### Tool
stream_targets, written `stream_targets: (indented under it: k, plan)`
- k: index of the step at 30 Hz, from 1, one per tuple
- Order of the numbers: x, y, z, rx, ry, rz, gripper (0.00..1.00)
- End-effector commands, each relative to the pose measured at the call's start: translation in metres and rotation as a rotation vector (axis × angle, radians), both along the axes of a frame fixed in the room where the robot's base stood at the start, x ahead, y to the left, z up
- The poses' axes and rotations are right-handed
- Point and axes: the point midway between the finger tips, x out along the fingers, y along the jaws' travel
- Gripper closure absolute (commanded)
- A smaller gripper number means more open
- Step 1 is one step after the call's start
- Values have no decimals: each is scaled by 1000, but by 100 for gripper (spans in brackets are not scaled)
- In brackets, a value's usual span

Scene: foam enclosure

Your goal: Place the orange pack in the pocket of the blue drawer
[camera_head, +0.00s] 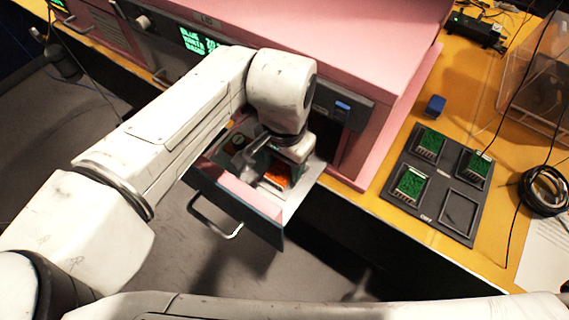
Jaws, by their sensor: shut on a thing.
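The blue drawer (262,227) is pulled out of the pink cabinet, its front panel dark blue-grey with a metal handle. My gripper (270,172) points down inside the drawer outline and is shut on the orange pack (281,180). Only part of the pack shows, as the gripper and wrist cover the rest. I cannot tell whether the pack touches the drawer floor or sits in a pocket. The pocket itself is mostly hidden.
The pink cabinet (340,45) stands behind the drawer on a yellow bench. To the right, a dark tray (400,213) holds green boards, with one slot empty. A small blue object (435,106), a cable coil (545,191) and a clear bin (535,75) are nearby.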

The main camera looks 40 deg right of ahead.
Motion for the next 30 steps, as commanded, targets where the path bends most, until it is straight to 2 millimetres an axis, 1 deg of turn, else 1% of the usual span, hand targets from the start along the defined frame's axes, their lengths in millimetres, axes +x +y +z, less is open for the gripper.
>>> stream_targets:
  k: [3,7,8,15,16,23,26,30]
  plan:
    - [0,0,1,0,0,0,81]
    - [0,0,-2,-1,0,0,81]
    - [0,0,-2,0,0,0,49]
    - [0,0,-2,0,0,0,26]
    - [0,0,-2,0,0,0,24]
    - [0,0,-1,0,0,0,24]
    - [0,0,5,0,0,0,24]
    - [0,0,20,-1,0,0,24]
